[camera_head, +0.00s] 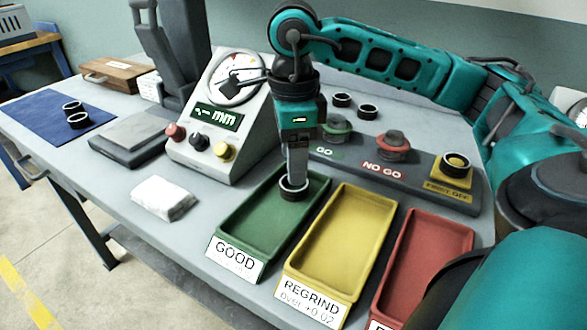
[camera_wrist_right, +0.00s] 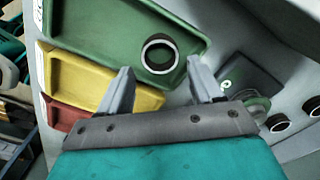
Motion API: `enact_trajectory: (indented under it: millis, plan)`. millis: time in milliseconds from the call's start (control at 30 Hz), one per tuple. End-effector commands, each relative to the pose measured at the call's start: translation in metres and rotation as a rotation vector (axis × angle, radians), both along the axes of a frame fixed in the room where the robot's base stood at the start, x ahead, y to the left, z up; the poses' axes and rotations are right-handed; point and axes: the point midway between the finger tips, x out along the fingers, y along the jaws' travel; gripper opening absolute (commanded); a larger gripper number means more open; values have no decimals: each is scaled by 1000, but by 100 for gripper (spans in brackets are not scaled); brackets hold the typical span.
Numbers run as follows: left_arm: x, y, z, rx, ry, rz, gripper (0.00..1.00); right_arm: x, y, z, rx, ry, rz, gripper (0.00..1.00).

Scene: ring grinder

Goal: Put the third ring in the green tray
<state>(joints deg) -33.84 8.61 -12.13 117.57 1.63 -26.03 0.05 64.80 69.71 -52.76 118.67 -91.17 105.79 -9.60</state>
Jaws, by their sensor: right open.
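The green tray (camera_head: 233,235), labelled GOOD, is on the bench in front of the gauge. A dark ring with a bright rim (camera_head: 294,187) is at its far end. My right gripper (camera_head: 293,177) points down over the ring. In the right wrist view the gripper (camera_wrist_right: 160,68) is open, its fingers apart, with the ring (camera_wrist_right: 148,57) just beyond the fingertips and touching neither. The ring appears to lie on the green tray's floor (camera_wrist_right: 110,25). My left gripper is not in view.
A yellow tray (camera_head: 345,240) and a red tray (camera_head: 425,262) stand to the right. Two rings (camera_head: 73,107) lie on a blue mat, two more (camera_head: 342,100) behind the GO gauge (camera_head: 337,127), and one (camera_head: 456,160) on the FIRST OFF block. A dial gauge (camera_head: 225,125) stands left.

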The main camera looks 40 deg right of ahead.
Motion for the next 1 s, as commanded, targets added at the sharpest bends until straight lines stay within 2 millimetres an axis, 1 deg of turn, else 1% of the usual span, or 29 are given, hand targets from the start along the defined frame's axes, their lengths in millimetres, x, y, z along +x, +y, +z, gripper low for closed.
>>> enact_trajectory:
  millis: [33,100,300,367,533,1000]
  plan:
    - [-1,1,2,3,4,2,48,1,1,15,2,-5,1,65]
    - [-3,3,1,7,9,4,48,1,1,30,2,-5,1,65]
    - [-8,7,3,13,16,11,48,1,0,64,1,-2,0,65]
    - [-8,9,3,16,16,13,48,0,0,70,0,-2,0,65]
    - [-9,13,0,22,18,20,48,0,0,76,1,1,0,65]
    - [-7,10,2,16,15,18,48,0,0,75,1,1,0,65]
